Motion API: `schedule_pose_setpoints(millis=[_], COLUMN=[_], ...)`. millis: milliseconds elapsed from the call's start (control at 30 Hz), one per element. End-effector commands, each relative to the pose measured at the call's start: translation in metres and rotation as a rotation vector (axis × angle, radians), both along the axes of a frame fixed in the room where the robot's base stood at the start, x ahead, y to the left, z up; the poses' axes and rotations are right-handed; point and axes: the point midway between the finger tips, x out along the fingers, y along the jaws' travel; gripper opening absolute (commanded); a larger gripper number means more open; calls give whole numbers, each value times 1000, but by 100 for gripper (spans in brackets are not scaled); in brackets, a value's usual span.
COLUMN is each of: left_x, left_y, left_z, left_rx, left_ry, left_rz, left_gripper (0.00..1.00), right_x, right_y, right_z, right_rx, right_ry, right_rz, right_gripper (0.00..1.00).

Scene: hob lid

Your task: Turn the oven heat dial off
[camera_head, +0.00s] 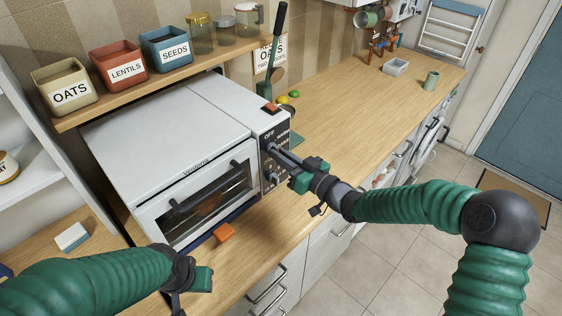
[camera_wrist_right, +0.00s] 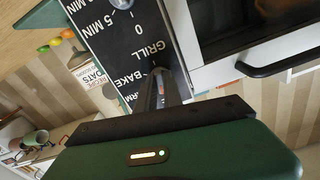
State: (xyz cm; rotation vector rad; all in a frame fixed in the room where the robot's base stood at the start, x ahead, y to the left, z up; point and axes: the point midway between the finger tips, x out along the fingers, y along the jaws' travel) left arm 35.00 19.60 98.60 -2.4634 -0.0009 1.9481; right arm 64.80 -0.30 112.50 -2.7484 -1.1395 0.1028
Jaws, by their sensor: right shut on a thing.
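The white countertop oven (camera_head: 190,125) stands on the wooden counter, with a black control panel (camera_head: 278,135) on its right front. OFF shows at the panel's top beside the upper dial. My right gripper (camera_head: 271,148) reaches that dial and is shut on it; the fingers hide most of the dial and its pointer. In the right wrist view, the fingers (camera_wrist_right: 161,88) meet the panel (camera_wrist_right: 118,45) by the GRILL and BAKE labels. A lower dial (camera_head: 273,178) is apart from the gripper. My left gripper (camera_head: 192,278) is low at the front; its jaws are unclear.
The shelf above holds canisters marked OATS (camera_head: 68,92), LENTILS (camera_head: 126,71) and SEEDS (camera_head: 172,53), plus jars. An orange block (camera_head: 223,233) lies before the oven door. The oven door handle (camera_head: 207,187) sticks out left of the panel. The counter to the right (camera_head: 350,105) is mostly clear.

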Motion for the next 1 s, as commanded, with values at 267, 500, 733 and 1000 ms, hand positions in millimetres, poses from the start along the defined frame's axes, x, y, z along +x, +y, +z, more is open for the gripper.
schedule_pose_setpoints(millis=[267, 500, 733, 1000], left_x=[0, 0, 0, 0], left_y=[0, 0, 0, 0], left_z=[-16, -19, -19, -19], left_rx=[0, 0, 0, 0], left_ry=[0, 0, 0, 0], left_rz=[0, 0, 0, 0], left_gripper=[36, 36, 36, 36], right_x=[3, 3, 3, 3], right_y=[-1, -1, -1, -1], right_z=[5, 6, 7, 7], right_rx=[-92, -127, -131, -132], right_ry=[-111, -146, -150, -149], right_rz=[-5, -6, -6, -5], right_gripper=[0, 0, 0, 23])
